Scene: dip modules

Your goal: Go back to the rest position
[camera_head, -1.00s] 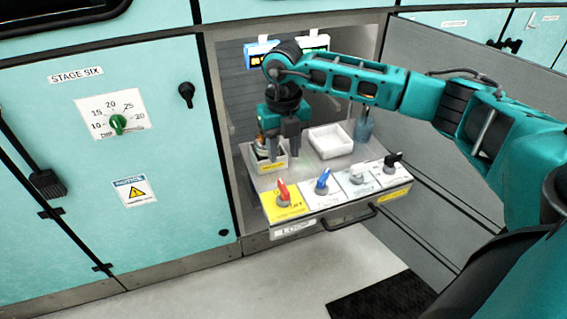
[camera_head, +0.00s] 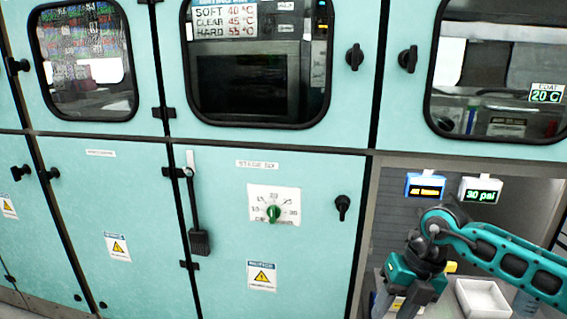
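My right arm comes in from the right edge. My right gripper (camera_head: 402,302) points down at the bottom right, inside the open bay. Its two dark fingers look spread apart, with a yellow label visible between them and nothing seen held. The fingertips are at the lower picture edge, so their height over the bin behind them cannot be told. My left gripper is not in view.
A white tray (camera_head: 482,299) stands right of the gripper. Two small displays (camera_head: 425,186) hang above the arm. Closed teal cabinet doors fill the left and middle, with a green dial (camera_head: 273,213), a black knob (camera_head: 342,205) and a lever handle (camera_head: 199,242) standing out.

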